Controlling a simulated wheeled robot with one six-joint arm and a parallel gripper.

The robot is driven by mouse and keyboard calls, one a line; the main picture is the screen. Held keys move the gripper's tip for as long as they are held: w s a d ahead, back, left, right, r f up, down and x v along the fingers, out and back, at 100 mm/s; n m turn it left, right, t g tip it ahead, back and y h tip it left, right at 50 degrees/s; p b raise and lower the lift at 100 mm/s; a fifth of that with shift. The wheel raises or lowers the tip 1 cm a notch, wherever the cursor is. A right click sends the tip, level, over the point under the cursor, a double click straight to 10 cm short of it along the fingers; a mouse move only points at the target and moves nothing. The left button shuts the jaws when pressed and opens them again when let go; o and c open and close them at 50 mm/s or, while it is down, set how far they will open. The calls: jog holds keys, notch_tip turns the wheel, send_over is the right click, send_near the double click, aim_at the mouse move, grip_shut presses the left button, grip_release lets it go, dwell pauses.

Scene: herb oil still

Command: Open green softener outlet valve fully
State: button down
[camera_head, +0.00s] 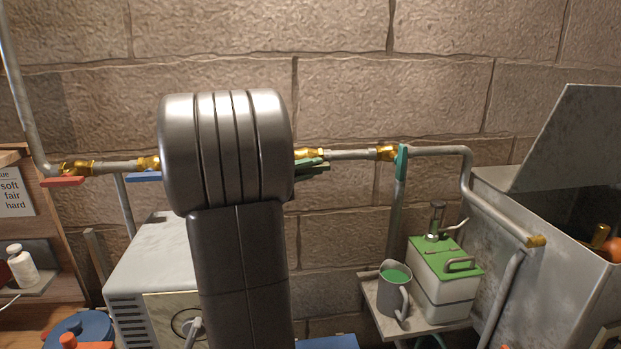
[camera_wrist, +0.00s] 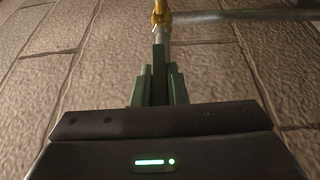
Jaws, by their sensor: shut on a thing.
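The green softener outlet valve has a brass body (camera_head: 309,155) on the wall pipe, just right of my arm. Its green lever (camera_head: 306,164) shows partly beside the arm, which hides the rest. In the wrist view the lever (camera_wrist: 160,62) runs away from me towards the brass fitting (camera_wrist: 161,14) and the pipe. My gripper (camera_wrist: 155,92) is shut on the lever, one dark green finger on each side. In the head view the gripper is mostly behind the arm. The lever's exact angle to the pipe is hard to tell.
A red lever (camera_head: 62,181) and a blue lever (camera_head: 145,176) sit on the pipe to the left. Another green piece (camera_head: 402,162) stands upright at a brass fitting to the right. A jug (camera_head: 393,292) and a green-topped canister (camera_head: 444,268) stand on a low shelf.

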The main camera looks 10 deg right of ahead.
dwell(0.3)
jog(key=c, duration=1.5)
grip_release()
jog(key=shift+o, duration=0.2)
jog(key=shift+a, duration=0.1)
jog(key=b+v, duration=0.3)
jog(key=v, duration=1)
jog(key=shift+s+a+f+b, duration=0.2)
jog(key=shift+a+f+b, duration=0.05)
jog(key=shift+a+b, duration=0.05)
